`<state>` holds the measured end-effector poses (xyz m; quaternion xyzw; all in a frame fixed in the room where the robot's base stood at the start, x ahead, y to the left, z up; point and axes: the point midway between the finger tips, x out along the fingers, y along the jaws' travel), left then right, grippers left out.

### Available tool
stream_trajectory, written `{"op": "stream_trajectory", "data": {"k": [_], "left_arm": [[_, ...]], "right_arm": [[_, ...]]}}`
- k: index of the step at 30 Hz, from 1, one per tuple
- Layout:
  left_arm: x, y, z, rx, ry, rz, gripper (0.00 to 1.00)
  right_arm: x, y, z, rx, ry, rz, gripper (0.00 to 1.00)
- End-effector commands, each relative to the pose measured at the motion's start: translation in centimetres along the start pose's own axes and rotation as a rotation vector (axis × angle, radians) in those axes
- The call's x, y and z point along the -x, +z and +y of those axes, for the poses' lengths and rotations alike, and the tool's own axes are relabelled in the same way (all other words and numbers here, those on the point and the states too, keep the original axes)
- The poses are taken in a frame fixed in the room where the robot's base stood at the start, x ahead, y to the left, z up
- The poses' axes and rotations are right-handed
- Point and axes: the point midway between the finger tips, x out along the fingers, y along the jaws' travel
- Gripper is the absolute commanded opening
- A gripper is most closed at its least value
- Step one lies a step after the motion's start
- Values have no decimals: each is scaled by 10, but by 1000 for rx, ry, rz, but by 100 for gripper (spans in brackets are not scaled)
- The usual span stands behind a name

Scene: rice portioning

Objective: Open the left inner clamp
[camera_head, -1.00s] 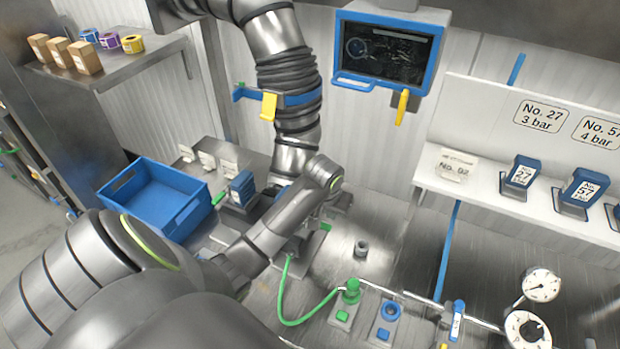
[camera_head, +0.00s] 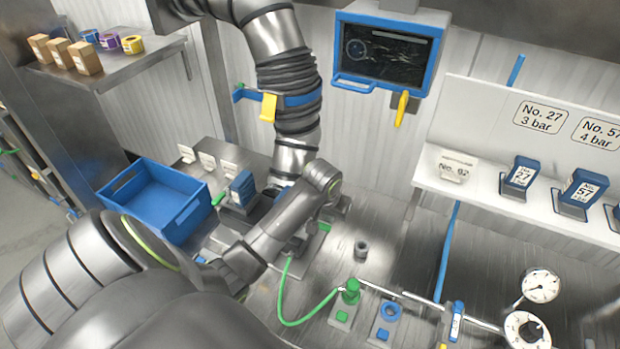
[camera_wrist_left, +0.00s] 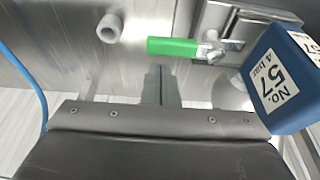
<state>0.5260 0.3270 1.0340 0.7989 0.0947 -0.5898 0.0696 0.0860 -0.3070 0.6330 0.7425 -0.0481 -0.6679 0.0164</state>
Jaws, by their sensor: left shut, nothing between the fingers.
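The inner clamp's green handle (camera_wrist_left: 172,47) shows in the left wrist view, lying sideways, with its metal pivot and bracket to the right. In the head view this green handle (camera_head: 325,227) is a small piece beside my left wrist. My left gripper (camera_wrist_left: 160,75) is shut and empty, its fingertips just below the handle in the wrist picture. Whether they touch it I cannot tell. A blue block labelled No. 57, 4 bar (camera_wrist_left: 276,88) stands right of the clamp. In the head view another green handle (camera_head: 219,198) shows left of the blue block (camera_head: 241,188). My right gripper is not in view.
A blue crate (camera_head: 190,213) stands left of the fixture. A metal stub (camera_head: 361,250) stands on the bench to its right. A green hose (camera_head: 283,290) runs to a green fitting (camera_head: 351,291). A white shelf (camera_head: 478,191) holds blue blocks at the right.

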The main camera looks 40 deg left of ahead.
Motion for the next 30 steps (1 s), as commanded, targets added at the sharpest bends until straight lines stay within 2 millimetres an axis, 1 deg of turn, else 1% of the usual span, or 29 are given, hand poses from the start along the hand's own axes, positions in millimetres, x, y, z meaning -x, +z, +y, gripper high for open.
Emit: {"op": "stream_trajectory", "data": {"k": [4,16,24,30], "left_arm": [[4,11,0,0,0,-1,0],[5,14,0,0,0,0,0],[10,32,-1,0,0,-2,0],[11,34,-1,0,0,-1,0]], "right_arm": [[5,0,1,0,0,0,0],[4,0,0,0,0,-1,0],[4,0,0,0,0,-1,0],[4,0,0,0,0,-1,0]]}}
